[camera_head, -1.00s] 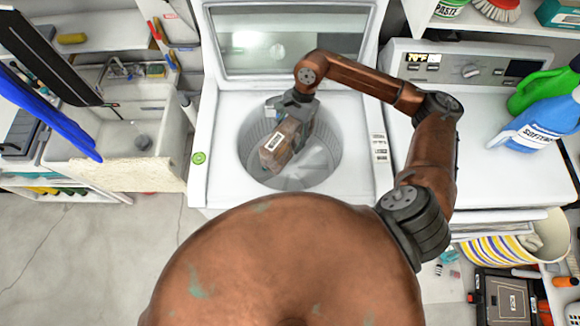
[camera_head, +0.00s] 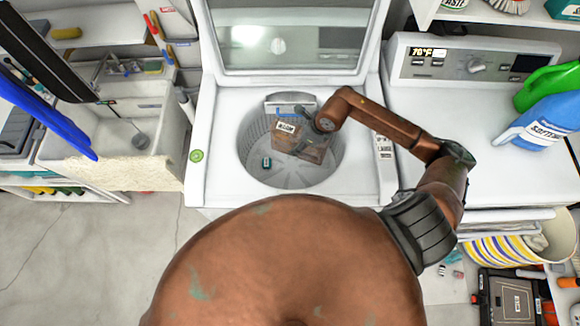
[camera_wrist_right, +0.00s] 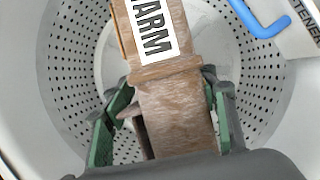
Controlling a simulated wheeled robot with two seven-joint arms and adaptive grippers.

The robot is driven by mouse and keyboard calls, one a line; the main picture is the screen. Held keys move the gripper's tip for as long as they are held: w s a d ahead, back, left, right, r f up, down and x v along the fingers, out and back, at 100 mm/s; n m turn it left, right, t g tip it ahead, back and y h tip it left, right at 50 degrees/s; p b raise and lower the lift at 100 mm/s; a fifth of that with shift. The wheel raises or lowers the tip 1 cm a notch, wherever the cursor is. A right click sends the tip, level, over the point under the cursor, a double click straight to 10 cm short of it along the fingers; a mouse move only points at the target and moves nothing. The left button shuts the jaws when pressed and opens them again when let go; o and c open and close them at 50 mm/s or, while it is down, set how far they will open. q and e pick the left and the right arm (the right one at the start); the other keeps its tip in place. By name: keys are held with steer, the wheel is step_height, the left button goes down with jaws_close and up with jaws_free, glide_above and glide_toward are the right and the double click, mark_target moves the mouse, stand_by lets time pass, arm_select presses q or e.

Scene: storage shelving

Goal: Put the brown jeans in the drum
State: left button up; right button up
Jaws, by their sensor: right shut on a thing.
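The brown jeans (camera_head: 312,152) are a folded brown bundle with a white label reading "WARM". They are inside or just over the mouth of the washer drum (camera_head: 250,150), a white perforated tub under an open lid. My right gripper (camera_wrist_right: 163,120) is shut on the brown jeans (camera_wrist_right: 178,115), with a green-padded finger on each side. In the head view its fingers are largely hidden by the wrist and the jeans. Whether the jeans touch the drum floor, I cannot tell. My left gripper is not in view.
A small teal item (camera_head: 267,162) lies in the drum. A blue hook-shaped part (camera_wrist_right: 262,22) is at the drum's rim. The raised lid (camera_head: 285,40) stands behind. A sink (camera_head: 130,145) is left; a second machine (camera_head: 470,120) with bottles (camera_head: 540,120) is right.

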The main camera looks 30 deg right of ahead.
step_height(320, 180, down, 11)
stand_by(0.6)
steer(key=shift+f+b, duration=0.35)
steer(key=shift+b, duration=0.05)
steer(key=shift+f, duration=0.2)
steer(key=o, duration=1.6)
